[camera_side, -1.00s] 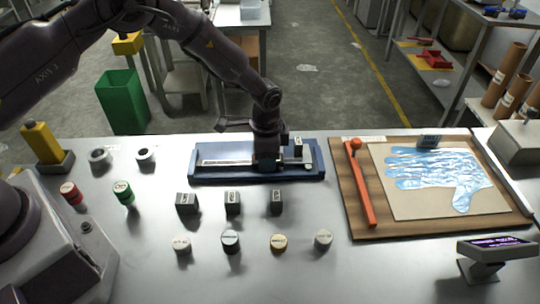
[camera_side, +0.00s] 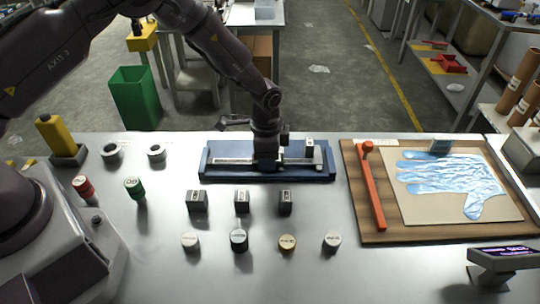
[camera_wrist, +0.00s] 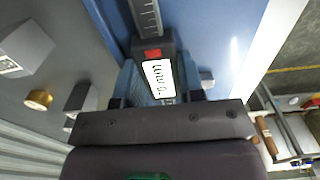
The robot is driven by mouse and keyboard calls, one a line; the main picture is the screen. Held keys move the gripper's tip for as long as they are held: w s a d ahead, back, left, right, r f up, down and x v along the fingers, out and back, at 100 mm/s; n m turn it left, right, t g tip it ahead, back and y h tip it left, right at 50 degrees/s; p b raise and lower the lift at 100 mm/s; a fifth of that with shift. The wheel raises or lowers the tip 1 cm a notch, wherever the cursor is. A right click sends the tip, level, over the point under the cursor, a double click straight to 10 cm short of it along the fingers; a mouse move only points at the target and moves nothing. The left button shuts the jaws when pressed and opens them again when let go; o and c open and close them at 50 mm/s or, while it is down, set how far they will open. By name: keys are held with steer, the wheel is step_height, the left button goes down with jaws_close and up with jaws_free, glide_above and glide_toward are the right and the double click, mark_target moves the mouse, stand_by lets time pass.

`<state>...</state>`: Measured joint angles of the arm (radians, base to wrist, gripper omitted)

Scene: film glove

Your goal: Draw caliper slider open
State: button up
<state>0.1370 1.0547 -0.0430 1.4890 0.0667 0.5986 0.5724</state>
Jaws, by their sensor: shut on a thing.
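The caliper (camera_side: 225,160) lies along a blue tray (camera_side: 220,176), its long bar to the left and its upright jaw end (camera_side: 319,157) at the right. My gripper (camera_side: 266,165) reaches down onto the bar around its middle and is shut on the slider, which it mostly hides in the side view. In the wrist view my gripper (camera_wrist: 160,92) has its fingers on both sides of the dark slider (camera_wrist: 158,76), which bears a white label and a red patch. The graduated bar (camera_wrist: 146,18) runs out beyond it. A gap shows between gripper and jaw end.
Several dark blocks (camera_side: 242,201) and round pieces (camera_side: 239,240) stand in front of the tray. A wooden board (camera_side: 400,232) with a blue glove (camera_side: 445,180) and an orange bar (camera_side: 371,190) lies to the right. A small display (camera_side: 502,255) stands front right.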

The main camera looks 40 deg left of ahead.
steer(key=shift+s+a, duration=1.05)
steer(key=shift+s, duration=0.05)
stand_by(0.6)
steer(key=o, duration=1)
steer(key=shift+d, duration=0.1)
